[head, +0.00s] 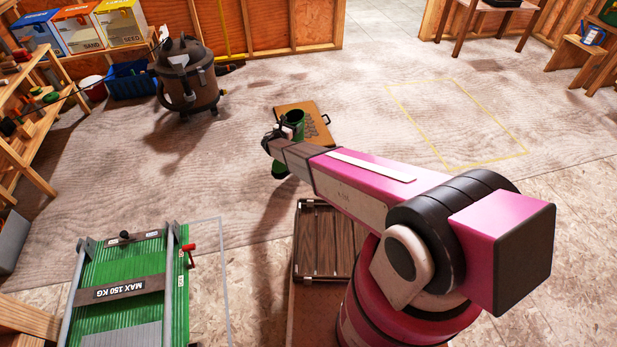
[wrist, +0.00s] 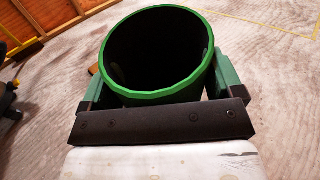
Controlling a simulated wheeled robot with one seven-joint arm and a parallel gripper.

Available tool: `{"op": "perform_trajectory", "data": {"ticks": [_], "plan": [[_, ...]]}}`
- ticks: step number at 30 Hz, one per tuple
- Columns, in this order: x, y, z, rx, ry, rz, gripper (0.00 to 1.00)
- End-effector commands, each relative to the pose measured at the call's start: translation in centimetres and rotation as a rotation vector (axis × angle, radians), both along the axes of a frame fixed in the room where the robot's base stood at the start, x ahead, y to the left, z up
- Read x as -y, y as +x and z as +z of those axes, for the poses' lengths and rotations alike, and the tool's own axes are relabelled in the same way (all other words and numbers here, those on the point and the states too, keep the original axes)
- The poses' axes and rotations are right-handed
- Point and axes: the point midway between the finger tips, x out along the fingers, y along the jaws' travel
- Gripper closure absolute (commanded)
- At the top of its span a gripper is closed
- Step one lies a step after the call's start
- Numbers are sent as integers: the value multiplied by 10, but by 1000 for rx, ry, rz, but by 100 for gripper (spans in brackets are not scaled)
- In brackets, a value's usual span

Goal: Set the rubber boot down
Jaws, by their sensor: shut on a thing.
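The rubber boot is green with a dark inside. In the head view the boot (head: 294,117) shows beyond the end of my arm, with part of its lower end below the gripper. In the wrist view the boot's round open top (wrist: 158,50) fills the upper middle, between the two green fingers. My gripper (head: 282,130) is shut on the boot near its top; it also shows in the wrist view (wrist: 160,85). The boot appears roughly upright. My arm hides part of it, and I cannot tell whether its sole touches anything.
A tan board with dark boot-like marks (head: 318,128) lies beside and behind the boot. A brown shop vacuum (head: 187,75) stands at the back left. A green platform (head: 105,310) is at the front left. Open floor lies right, around a yellow outline (head: 455,163).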

Motion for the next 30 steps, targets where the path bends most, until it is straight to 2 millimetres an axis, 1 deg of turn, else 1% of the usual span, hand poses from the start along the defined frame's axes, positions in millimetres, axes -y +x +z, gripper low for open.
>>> {"op": "perform_trajectory", "data": {"ticks": [1, 4, 8, 14, 21, 24, 27, 30], "plan": [[-5, 3, -8, 1, -2, 5, 85], [-9, 4, -15, 1, -2, 12, 85], [-2, 5, -23, 0, -1, 13, 85], [30, 10, -42, -1, -2, 12, 85], [72, 18, -68, -1, -1, 12, 85], [87, 21, -76, -1, -1, 12, 85], [98, 23, -82, 1, 0, 12, 85], [103, 23, -86, 1, 0, 13, 85]]}}
